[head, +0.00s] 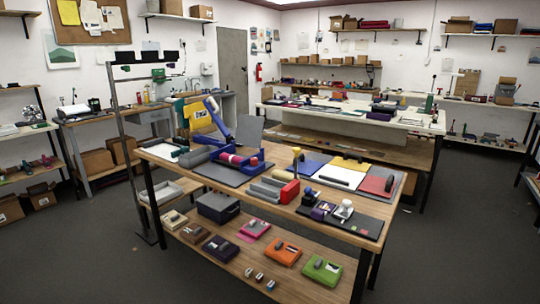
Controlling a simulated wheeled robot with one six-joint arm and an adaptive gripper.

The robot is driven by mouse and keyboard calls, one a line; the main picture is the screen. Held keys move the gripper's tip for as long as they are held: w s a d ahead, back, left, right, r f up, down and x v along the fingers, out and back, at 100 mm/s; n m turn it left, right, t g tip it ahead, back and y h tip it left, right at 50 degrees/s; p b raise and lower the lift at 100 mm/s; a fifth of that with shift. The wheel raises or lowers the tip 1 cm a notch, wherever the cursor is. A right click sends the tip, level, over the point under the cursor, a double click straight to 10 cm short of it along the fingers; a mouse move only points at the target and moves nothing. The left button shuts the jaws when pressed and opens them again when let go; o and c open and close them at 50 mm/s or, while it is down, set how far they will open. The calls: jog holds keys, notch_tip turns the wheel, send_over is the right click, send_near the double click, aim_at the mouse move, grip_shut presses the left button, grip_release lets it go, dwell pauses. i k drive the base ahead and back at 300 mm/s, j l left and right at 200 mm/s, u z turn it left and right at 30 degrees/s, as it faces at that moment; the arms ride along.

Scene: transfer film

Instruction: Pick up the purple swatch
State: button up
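A dark purple swatch (220,249) lies flat on the lower wooden shelf of the near table, with a small dark piece on top of it. It is the left neighbour of a pink swatch (254,228) and sits in front of a brownish one (195,232). An orange swatch (284,253) and a green swatch (322,270) lie farther right on the same shelf. A small purple block (322,210) also stands on the tabletop among small tools; I cannot tell what it is. My gripper is not in view.
The near table's top (262,198) overhangs the shelf, and a dark leg stands at its right front corner. A dark box (218,207) is behind the swatches. Small pieces (259,277) lie at the shelf's front edge. The floor (150,275) in front is clear.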

aim_at(318, 214)
jog(key=i+j, duration=0.15)
jog(key=i, duration=0.3)
jog(key=i+j+z, duration=0.15)
jog(key=i, duration=0.25)
jog(key=i+j, duration=0.25)
jog(key=i, duration=0.2)
